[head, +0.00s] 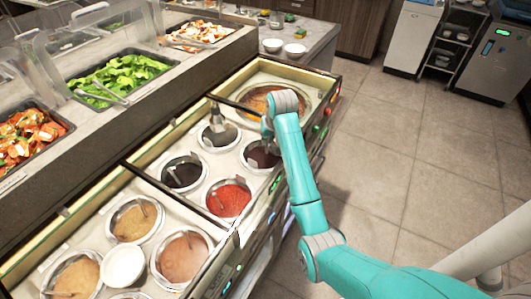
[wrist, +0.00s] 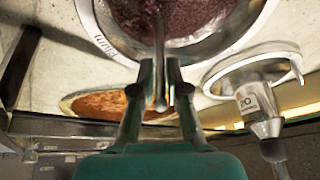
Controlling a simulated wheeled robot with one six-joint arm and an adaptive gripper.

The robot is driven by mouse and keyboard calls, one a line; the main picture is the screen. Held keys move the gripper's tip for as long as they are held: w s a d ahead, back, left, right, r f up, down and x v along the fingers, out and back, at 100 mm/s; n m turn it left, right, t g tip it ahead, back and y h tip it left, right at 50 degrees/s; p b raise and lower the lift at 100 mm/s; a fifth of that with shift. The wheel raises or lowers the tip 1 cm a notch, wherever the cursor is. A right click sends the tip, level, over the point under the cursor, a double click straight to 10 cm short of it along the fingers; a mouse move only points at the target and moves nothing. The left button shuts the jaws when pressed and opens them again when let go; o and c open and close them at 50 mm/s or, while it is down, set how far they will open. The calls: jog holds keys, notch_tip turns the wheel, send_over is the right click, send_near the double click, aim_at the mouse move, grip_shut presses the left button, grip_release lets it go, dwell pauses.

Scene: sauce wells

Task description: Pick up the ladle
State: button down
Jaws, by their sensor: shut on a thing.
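The ladle's thin metal handle (wrist: 159,62) rises from a well of dark reddish-brown sauce (wrist: 197,18) in the wrist view. My gripper (wrist: 160,100) has its two fingertips on either side of the handle's end and is shut on it. The ladle's bowl is not visible. In the head view, my arm reaches over the counter to the dark sauce well (head: 263,155), and the arm's end hides the fingers and most of the ladle there.
A dispenser with a metal neck (head: 216,117) stands in the neighbouring well; it also shows in the wrist view (wrist: 252,105). A large well of orange-brown sauce (head: 259,100) lies behind. Red sauce (head: 228,200) and other wells are nearer. Open floor (head: 420,150) is at right.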

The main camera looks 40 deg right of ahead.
notch_tip(320, 180, up, 10)
dwell(0.5)
jog(key=shift+f, duration=0.1)
jog(key=shift+f, duration=4)
jog(key=shift+r, duration=4.5)
